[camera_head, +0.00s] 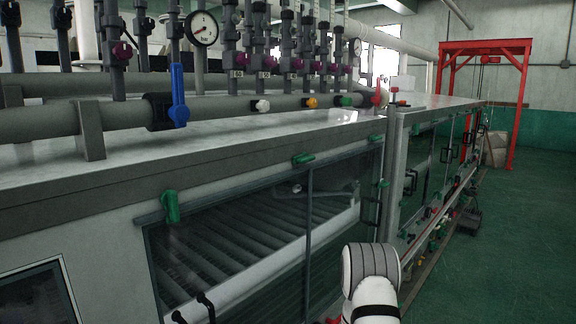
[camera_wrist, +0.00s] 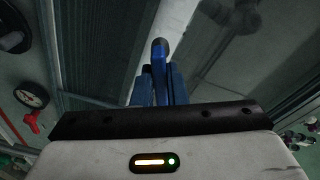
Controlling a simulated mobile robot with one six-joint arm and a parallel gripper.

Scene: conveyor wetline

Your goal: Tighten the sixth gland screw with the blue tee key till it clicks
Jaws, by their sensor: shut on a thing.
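In the wrist view my gripper (camera_wrist: 157,88) is shut on a blue piece with a rounded, darker top, which I take for the blue tee key (camera_wrist: 160,58). It stands up between the jaws, and its lower part is hidden behind the black bar of the gripper. Its far end and any contact with a screw do not show. I cannot make out the gland screws in either view. In the head view my gripper is out of sight; only a white and grey part of my arm shows at the bottom right.
A long grey machine with glazed doors (camera_head: 340,205) runs across the head view. Above it are pipes, a pressure gauge (camera_head: 202,28) and a blue lever (camera_head: 179,97). A red frame (camera_head: 520,95) stands beyond.

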